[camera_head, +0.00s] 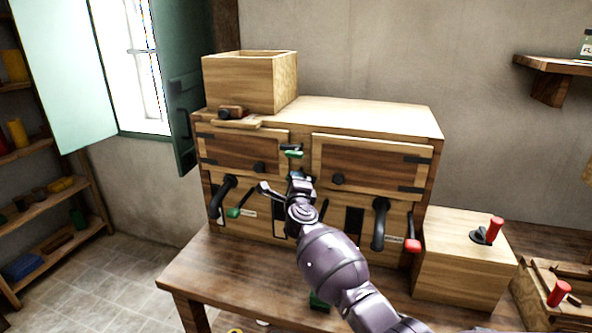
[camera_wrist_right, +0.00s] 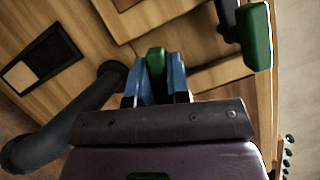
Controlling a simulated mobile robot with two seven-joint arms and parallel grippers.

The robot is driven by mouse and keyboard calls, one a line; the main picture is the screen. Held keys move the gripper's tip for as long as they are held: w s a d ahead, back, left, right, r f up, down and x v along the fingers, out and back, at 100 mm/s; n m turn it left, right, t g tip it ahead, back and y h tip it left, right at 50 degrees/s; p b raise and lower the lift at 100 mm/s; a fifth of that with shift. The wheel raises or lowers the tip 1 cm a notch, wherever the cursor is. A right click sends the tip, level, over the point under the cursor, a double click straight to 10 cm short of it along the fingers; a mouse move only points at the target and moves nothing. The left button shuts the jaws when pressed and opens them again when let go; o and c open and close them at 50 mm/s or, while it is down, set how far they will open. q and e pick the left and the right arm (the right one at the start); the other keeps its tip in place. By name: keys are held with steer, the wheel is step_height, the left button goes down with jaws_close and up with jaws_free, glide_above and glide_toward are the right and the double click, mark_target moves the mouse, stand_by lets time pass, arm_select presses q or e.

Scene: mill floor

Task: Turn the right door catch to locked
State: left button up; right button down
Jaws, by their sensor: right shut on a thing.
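The wooden cabinet has a left door (camera_head: 235,151) and a right door (camera_head: 370,168), both looking closed. A green-handled catch (camera_head: 292,152) shows between them on a dark mount. My right gripper (camera_head: 297,178) is at the cabinet front just below that handle. In the right wrist view its blue fingers (camera_wrist_right: 158,82) are shut on a green handle (camera_wrist_right: 155,60), which I take for the right door catch. Another green handle (camera_wrist_right: 257,38) on a dark stem shows apart at the upper right. The fingers and arm hide part of the catch. My left gripper is not in view.
Below the doors, a black lever with a green grip (camera_head: 233,212) is at left and one with a red grip (camera_head: 413,246) at right. An open wooden box (camera_head: 270,82) sits on top. A red-handled wooden block (camera_head: 462,265) stands at the right.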

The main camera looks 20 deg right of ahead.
steer(key=shift+n+p, duration=0.55)
steer(key=shift+n, duration=0.05)
steer(key=shift+n+g+y+p, duration=0.3)
steer(key=shift+n+g+p, duration=0.1)
steer(key=shift+n+g, duration=0.15)
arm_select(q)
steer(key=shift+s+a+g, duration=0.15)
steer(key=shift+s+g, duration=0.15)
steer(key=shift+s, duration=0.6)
arm_select(e)
steer(key=shift+n, duration=0.35)
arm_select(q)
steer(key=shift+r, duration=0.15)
arm_select(e)
steer(key=c, duration=1.1)
jaws_free()
